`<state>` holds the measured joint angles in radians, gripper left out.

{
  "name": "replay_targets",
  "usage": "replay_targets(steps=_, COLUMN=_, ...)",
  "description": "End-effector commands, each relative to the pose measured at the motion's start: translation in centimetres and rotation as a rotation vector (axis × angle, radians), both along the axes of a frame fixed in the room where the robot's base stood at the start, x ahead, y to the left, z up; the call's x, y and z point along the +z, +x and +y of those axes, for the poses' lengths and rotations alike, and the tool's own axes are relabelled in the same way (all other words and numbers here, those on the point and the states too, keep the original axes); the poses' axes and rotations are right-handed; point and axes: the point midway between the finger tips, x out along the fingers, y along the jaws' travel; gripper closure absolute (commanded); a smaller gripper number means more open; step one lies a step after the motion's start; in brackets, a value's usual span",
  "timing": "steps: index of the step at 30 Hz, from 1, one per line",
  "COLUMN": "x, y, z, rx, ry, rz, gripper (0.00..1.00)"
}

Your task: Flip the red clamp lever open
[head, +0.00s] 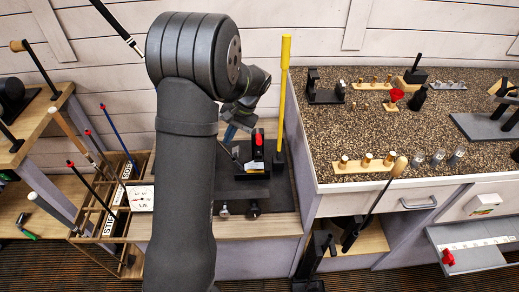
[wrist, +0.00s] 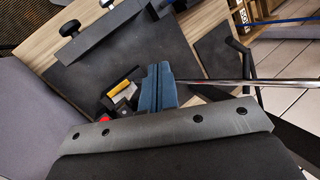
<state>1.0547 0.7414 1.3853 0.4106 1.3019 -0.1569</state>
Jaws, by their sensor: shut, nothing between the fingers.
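The red clamp lever (head: 259,139) stands upright on a black clamp block (head: 257,155) on the dark bench mat. In the wrist view only a small red part of the lever (wrist: 104,119) shows, at the lower left, partly hidden by my gripper's body. The clamp (wrist: 131,104) there has a yellow and white label (wrist: 120,89). My gripper (head: 229,133) is just left of the lever in the head view, partly behind my arm. Its blue fingers (wrist: 158,68) are shut together and empty, beside the clamp. I cannot tell whether they touch it.
A metal shaft (wrist: 225,82) runs right from behind my fingers. A yellow-gripped upright club (head: 285,90) stands close to the right of the clamp. A gravel-topped counter (head: 440,120) lies farther right, and a club rack (head: 108,225) to the left. Bare mat (wrist: 100,60) shows beyond the clamp.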

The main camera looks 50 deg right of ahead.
Motion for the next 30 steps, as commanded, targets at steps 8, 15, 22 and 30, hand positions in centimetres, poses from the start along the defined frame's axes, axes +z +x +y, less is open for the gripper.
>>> replay_targets(steps=8, x=-3.3, y=-0.8, z=4.3, rx=-0.319, ry=0.363, rz=-0.185, gripper=1.0)
replay_targets(steps=15, x=-4.1, y=-0.8, z=5.5, rx=-0.633, ry=0.618, rz=-0.353, gripper=1.0)
replay_targets(steps=22, x=-4.7, y=-1.9, z=4.5, rx=-0.967, ry=0.813, rz=-0.513, gripper=1.0)
replay_targets(steps=30, x=-6.3, y=-5.7, z=1.8, rx=-1.402, ry=0.972, rz=-0.698, gripper=1.0)
